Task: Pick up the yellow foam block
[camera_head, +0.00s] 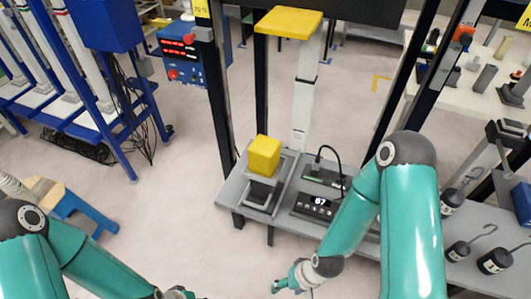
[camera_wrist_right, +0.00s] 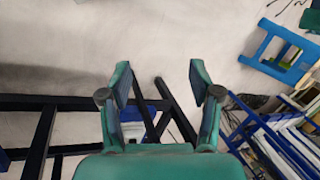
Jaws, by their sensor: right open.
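The yellow foam block (camera_head: 264,156) sits on a dark support in a grey frame (camera_head: 262,208), on the left part of a grey bench. Its top and two sides show, and nothing touches it from above. My right gripper (camera_head: 287,283) is low in front of the bench, below and slightly right of the block, and apart from it. In the right wrist view this gripper (camera_wrist_right: 160,75) has its fingers spread with nothing between them, and the block does not show there. My left gripper (camera_head: 178,293) only just shows at the bottom edge, away from the block.
A yellow plate (camera_head: 289,22) tops a white column. Hooked weights (camera_head: 494,260) stand at right.

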